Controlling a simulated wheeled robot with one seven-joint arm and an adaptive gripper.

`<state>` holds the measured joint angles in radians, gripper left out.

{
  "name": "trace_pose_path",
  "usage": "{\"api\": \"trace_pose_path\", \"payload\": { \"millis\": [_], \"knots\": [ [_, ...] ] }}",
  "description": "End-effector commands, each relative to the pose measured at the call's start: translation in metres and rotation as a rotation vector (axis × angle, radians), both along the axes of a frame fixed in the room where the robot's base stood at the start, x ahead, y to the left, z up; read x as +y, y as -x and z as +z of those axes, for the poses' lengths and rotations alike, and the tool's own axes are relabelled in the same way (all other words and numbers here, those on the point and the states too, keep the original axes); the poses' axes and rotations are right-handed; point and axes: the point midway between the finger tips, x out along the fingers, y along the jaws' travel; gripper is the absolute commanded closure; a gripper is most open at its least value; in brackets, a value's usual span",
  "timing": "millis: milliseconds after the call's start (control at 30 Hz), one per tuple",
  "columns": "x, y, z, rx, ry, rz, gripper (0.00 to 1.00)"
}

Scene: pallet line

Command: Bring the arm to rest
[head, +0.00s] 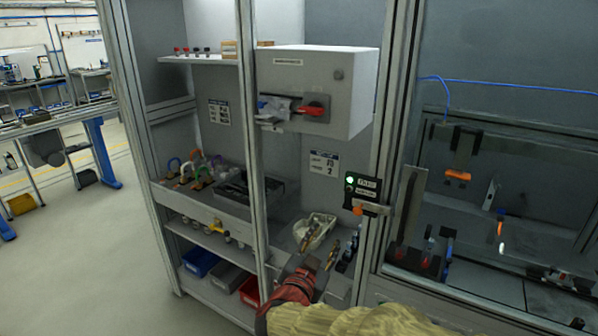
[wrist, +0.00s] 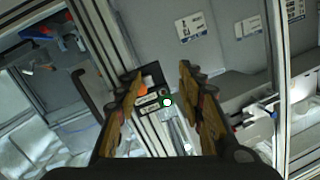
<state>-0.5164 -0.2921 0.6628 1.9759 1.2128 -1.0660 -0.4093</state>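My gripper (head: 322,245) is at the bottom centre of the head view, at the end of my arm with its red and yellow cover. It is in front of the shelf bay, left of and below the small black control box (head: 366,188) with a lit green light. In the wrist view my gripper (wrist: 160,82) has its two tan-padded fingers wide apart. Nothing is held between them. The control box (wrist: 150,98) shows between the fingers, beyond them and apart from them.
A grey cabinet (head: 320,75) with a red handle (head: 310,111) hangs above. A white tray (head: 315,232) lies behind my gripper. Metal posts (head: 255,170) frame the bay. Clamps (head: 197,172) stand on the left shelf. Open floor (head: 85,260) lies to the left.

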Motion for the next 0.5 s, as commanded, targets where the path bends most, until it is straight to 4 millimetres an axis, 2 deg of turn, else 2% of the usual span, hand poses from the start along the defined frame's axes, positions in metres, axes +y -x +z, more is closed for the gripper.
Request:
{"api": "trace_pose_path", "payload": {
  "millis": [33,133,200,300,400,500],
  "knots": [
    [0.02,-0.005,-0.017,0.044,-0.027,0.083,0.61],
    [0.068,-0.006,-0.044,0.143,-0.086,0.274,0.61],
    [0.099,0.003,-0.057,0.215,-0.118,0.402,0.61],
    [0.133,0.024,-0.07,0.325,-0.15,0.565,0.61],
    [0.153,0.055,-0.081,0.448,-0.165,0.703,0.61],
    [0.157,0.093,-0.087,0.578,-0.159,0.81,0.61]
  ]
}}
